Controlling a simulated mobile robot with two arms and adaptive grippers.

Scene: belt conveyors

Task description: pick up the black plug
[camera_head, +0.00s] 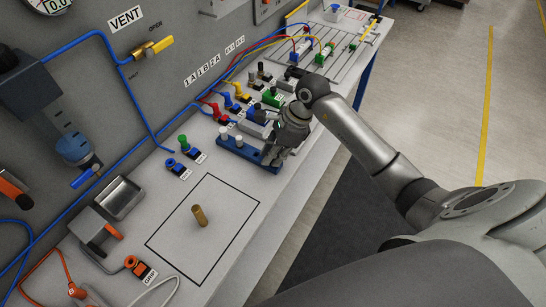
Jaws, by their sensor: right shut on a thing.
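My right gripper (270,156) reaches in from the right and points down at the right end of a blue rack (233,149). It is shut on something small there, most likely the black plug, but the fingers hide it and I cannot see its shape. I cannot tell whether it is still seated in the rack. Two white-topped pieces stand on the rack's left part. My left gripper is not in view.
Coloured connectors, such as a red one (220,113) and a green one (270,97), line the panel behind the rack. A brass cylinder (199,216) stands inside a black outlined square on the bench. A metal tray (120,197) lies left. Blue tubes run along the panel.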

